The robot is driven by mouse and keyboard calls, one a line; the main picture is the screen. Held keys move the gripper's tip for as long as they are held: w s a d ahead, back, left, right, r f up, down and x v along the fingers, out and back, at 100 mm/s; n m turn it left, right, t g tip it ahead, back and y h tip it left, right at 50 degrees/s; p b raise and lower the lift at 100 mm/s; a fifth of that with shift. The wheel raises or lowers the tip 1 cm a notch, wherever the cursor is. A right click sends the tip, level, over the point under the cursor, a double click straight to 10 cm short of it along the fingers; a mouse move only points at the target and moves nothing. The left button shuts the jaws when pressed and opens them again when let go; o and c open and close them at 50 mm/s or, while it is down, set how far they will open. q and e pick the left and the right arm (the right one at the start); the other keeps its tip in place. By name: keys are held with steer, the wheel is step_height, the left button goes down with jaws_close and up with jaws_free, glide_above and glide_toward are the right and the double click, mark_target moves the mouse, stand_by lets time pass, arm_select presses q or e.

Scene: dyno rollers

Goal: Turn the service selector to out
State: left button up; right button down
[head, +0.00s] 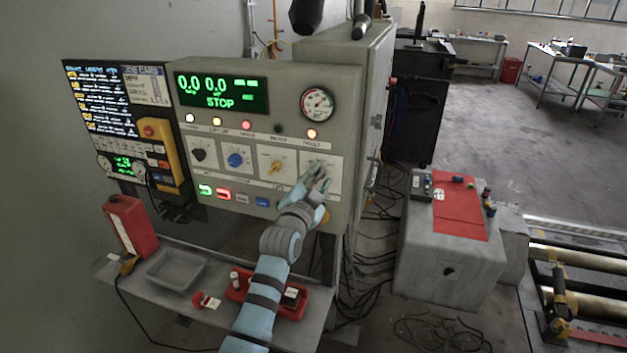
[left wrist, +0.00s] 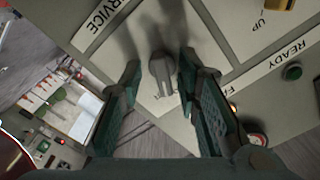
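The service selector is a grey knob (left wrist: 162,75) on a pale plate marked SERVICE in the left wrist view. In the head view its plate (head: 335,162) is the rightmost of the row on the grey control panel (head: 345,90), and my gripper largely hides the knob. My left gripper (head: 319,177) is at this plate. In the left wrist view my left gripper (left wrist: 160,64) is open, with one finger on each side of the knob. Gaps show between the fingers and the knob. My right gripper is not in view.
Black (head: 199,154), blue (head: 236,160) and yellow (head: 275,167) knobs sit left of the service plate. A pressure gauge (head: 317,103) is above it. A shelf below holds a grey tray (head: 172,270) and a red tray (head: 238,284). A grey cabinet (head: 440,260) stands at right.

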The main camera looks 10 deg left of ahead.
arm_select(q)
steer(key=s, duration=1.2)
steer(key=shift+a, duration=0.4)
